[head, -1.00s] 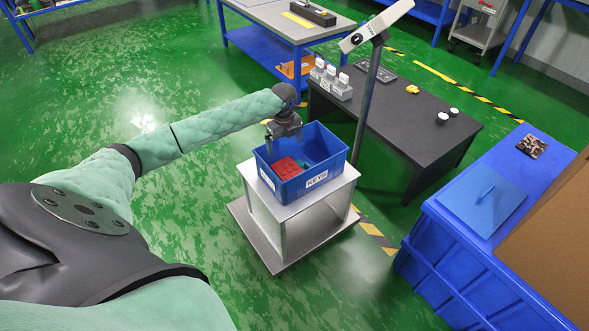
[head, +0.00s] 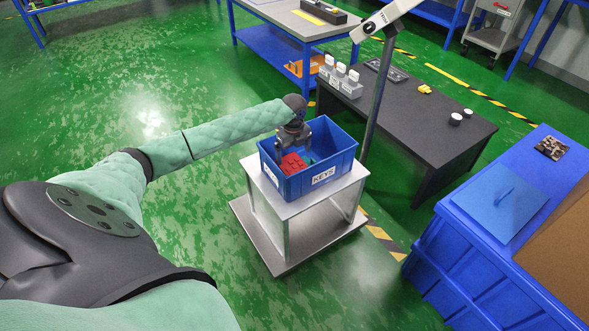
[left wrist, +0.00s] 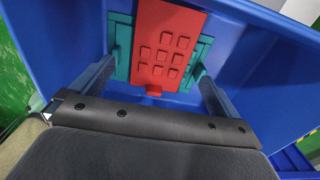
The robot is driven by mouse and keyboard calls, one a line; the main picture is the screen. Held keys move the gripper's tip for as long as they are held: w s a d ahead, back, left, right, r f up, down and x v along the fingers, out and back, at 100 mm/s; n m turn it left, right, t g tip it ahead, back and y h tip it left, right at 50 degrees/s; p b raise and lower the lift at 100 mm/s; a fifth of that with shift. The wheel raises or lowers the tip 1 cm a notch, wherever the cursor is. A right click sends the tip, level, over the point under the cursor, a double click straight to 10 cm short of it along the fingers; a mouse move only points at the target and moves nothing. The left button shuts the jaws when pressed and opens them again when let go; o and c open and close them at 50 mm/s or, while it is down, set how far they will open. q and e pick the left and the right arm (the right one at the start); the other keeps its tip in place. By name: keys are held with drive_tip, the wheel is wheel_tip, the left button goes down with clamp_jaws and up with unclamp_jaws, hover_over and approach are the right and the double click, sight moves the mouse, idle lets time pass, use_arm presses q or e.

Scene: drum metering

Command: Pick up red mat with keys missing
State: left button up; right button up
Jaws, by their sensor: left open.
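The red mat (head: 293,164) lies in the blue bin labelled KEYS (head: 340,184), near its left side. In the left wrist view the red mat (left wrist: 165,50) shows several raised square keys and a small tab at its near edge. A teal piece (left wrist: 122,46) lies under it and sticks out on both sides. My left gripper (head: 295,142) is inside or just over the bin, above the mat. In the left wrist view its fingers (left wrist: 152,88) are open, one on each side of the mat and teal piece. Whether they touch is unclear. My right gripper is not in view.
The bin stands on a small white-topped stand (head: 290,207). A sloping scanner post (head: 380,85) rises right behind it. A dark table (head: 425,115) with white-capped items is behind right. A blue bench (head: 425,250) with a blue panel (head: 498,203) stands at right.

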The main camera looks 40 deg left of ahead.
sight(294, 166)
use_arm(q)
wheel_tip(294, 166, down, 6)
drive_tip(key=shift+w+r, duration=0.1)
drive_tip(key=shift+w, duration=0.05)
drive_tip(key=c, duration=0.9)
